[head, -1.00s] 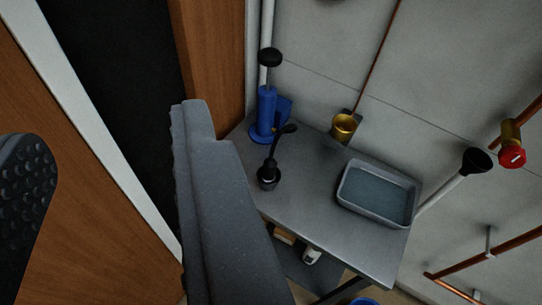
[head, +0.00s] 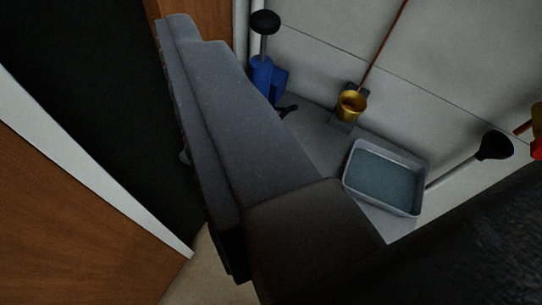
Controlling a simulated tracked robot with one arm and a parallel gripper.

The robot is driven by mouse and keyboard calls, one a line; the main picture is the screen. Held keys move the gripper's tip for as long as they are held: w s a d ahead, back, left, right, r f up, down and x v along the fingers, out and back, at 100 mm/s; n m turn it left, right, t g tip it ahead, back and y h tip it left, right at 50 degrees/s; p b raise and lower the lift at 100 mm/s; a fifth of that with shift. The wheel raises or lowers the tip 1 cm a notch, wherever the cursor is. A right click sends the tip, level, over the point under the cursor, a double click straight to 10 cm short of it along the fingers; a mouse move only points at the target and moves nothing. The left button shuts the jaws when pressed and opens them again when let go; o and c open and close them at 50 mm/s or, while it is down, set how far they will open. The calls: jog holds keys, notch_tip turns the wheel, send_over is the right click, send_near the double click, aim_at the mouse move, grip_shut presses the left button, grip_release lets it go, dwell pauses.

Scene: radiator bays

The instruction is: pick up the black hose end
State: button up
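A small dark curved tip (head: 288,111) shows by the foot of the blue pump (head: 262,75). It looks like part of the black hose end, whose remainder is hidden. A long grey part of my own arm or gripper (head: 220,110) crosses the view from the upper left to the bottom and covers that side of the metal table (head: 320,140). I cannot make out two fingertips or anything held between them. I cannot tell whether the tip touches my grey part.
A grey tray (head: 352,178) stands on the table's right side. A brass cup (head: 351,105) is behind it by the wall. A black funnel-shaped end (head: 494,145) on a white rod is at right. A wooden panel (head: 75,225) is at lower left.

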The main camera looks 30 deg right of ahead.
jog(key=w+d+f+m+g+h+b, duration=0.15)
jog(key=d+f, duration=0.35)
jog(key=f, duration=0.9)
jog(key=w+d+f, duration=0.3)
jog(key=d+f, duration=0.3)
jog(key=f, duration=0.7)
jog(key=w+d+f+b, duration=0.15)
jog(key=d+f, duration=0.35)
jog(key=f, duration=0.9)
jog(key=x, duration=0.7)
jog(key=shift+w+r, duration=0.2)
jog(key=shift+w, duration=0.15)
jog(key=shift+b+x, duration=0.75)
jog(key=shift+x, duration=2.35)
jog(key=shift+d+r, duration=0.15)
jog(key=shift+c, duration=0.3)
jog(key=c, duration=1.1)
